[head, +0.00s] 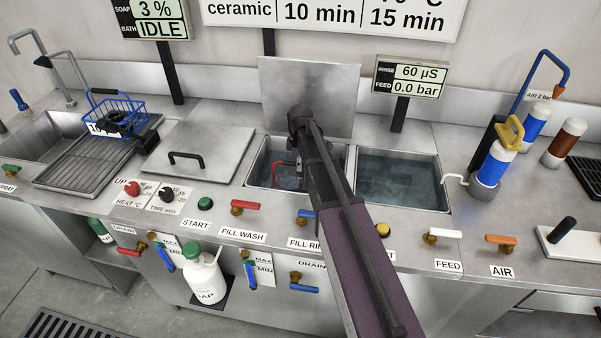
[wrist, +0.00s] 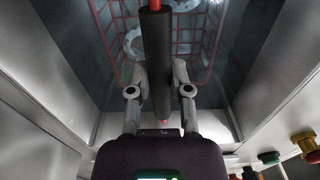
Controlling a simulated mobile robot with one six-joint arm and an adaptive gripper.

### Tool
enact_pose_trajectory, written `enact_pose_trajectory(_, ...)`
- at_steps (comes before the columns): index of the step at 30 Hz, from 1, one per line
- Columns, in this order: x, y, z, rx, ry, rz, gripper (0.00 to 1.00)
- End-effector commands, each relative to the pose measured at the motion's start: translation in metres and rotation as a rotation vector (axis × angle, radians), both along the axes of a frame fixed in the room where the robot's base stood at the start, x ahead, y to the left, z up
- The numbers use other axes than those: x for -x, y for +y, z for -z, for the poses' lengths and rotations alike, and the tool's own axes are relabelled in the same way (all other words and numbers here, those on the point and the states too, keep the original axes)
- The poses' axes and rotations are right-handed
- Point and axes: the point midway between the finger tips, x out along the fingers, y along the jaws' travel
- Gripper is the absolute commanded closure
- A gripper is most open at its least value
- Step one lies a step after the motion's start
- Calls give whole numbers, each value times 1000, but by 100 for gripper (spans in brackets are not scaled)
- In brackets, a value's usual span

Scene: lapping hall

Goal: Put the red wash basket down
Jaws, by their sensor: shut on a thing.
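The red wash basket (head: 283,172) shows only in part in the left of two water-filled basins (head: 256,180); my arm hides much of it. In the wrist view the basket's red wire mesh (wrist: 119,22) lies beyond my gripper (wrist: 160,92). The two fingers are shut on the black grip (wrist: 155,50) of its red handle. Pale ring-shaped parts (wrist: 133,43) show within the mesh. The basket is inside the basin's outline, but I cannot tell whether it touches the bottom.
A raised lid (head: 310,82) stands behind the left basin. The right basin (head: 400,182) holds water and is empty of baskets. A closed lid with a black handle (head: 200,150) is to the left. A blue basket (head: 118,108) sits on the drainboard (head: 75,175). Valves line the front edge.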

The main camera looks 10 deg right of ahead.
Motion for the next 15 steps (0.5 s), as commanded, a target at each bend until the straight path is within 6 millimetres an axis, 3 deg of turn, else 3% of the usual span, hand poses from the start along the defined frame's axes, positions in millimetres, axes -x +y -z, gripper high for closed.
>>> enact_pose_trajectory(8, 0, 0, 6, 0, 0, 0, 100)
enact_pose_trajectory(15, 0, -1, 23, 0, 0, 1, 100)
